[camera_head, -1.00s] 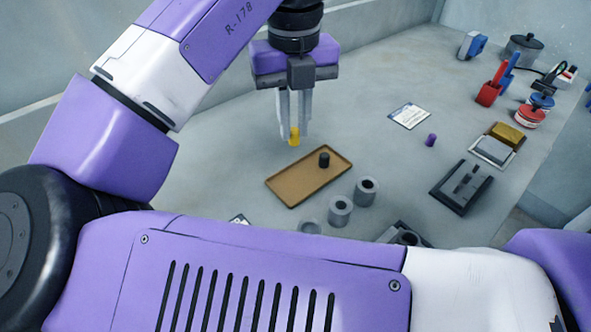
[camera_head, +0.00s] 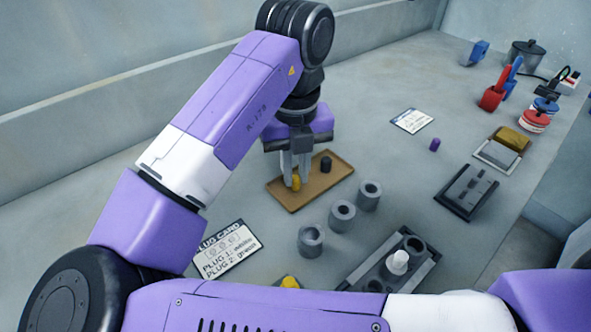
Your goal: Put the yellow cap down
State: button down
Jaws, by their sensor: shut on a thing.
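The yellow cap (camera_head: 296,183) is between the fingertips of my gripper (camera_head: 296,178), which is shut on it. The gripper points down over the left part of a brown tray (camera_head: 315,194). The cap is at or just above the tray's floor; I cannot tell whether it touches. A black cap (camera_head: 326,163) stands in the tray to the right of the gripper, apart from it.
Grey hollow cylinders (camera_head: 342,215) stand in front of the tray. A dark rack (camera_head: 390,267) holding a white piece (camera_head: 398,262) is at the front. A plug card (camera_head: 222,252) lies front left. A purple cap (camera_head: 435,144) and a dark block (camera_head: 467,190) are to the right.

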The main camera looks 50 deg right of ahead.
aim_at(295, 177)
jog(key=shift+f, duration=0.2)
jog(key=c, duration=1.4)
grip_release()
jog(key=shift+o, duration=0.2)
jog(key=shift+r, duration=0.1)
notch_tip(295, 177, up, 12)
jog(key=p, duration=0.2)
jog(key=shift+r, duration=0.15)
